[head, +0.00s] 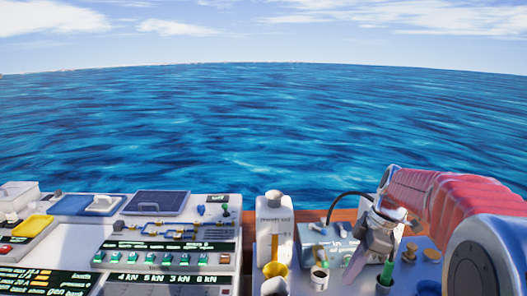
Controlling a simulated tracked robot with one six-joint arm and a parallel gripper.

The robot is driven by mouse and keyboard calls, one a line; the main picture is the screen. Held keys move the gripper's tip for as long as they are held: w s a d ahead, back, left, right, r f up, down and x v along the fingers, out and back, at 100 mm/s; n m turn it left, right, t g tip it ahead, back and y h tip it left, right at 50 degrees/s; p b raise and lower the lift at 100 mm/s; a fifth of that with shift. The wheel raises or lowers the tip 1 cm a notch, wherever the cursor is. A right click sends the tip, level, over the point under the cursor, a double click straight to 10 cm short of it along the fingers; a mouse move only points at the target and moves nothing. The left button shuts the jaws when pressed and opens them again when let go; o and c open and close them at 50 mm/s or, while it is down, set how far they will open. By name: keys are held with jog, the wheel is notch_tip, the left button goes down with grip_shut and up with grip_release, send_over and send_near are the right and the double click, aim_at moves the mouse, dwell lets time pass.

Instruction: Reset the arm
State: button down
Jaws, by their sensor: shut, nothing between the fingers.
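My arm, in a red sleeve, reaches in from the right edge of the head view. Its grey metal gripper (355,268) points down and to the left, over the right part of the equipment. The fingers are shut and hold nothing. I cannot tell whether the fingertips touch anything below.
A white control panel (170,246) with several green switches and lit displays fills the left. A white bottle-like container (274,222) with a yellow funnel (275,269) stands in the middle. A green-topped item (386,272) is close to the gripper. Open water lies beyond.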

jog(key=s+a+r+m+t+h, duration=0.1)
jog(key=s+a+r+m+t, duration=0.1)
jog(key=s+m, duration=0.5)
jog(key=s+a+r+m+t+h, duration=0.1)
jog(key=s+a+m+t+h, duration=0.1)
jog(key=s+m, duration=0.6)
jog(key=s+a+t, duration=0.1)
jog(key=s, duration=0.4)
jog(key=shift+s+a+r+t+h, duration=0.3)
jog(key=shift+s+a+r+t, duration=0.05)
jog(key=shift+a+t, duration=0.05)
dwell(0.9)
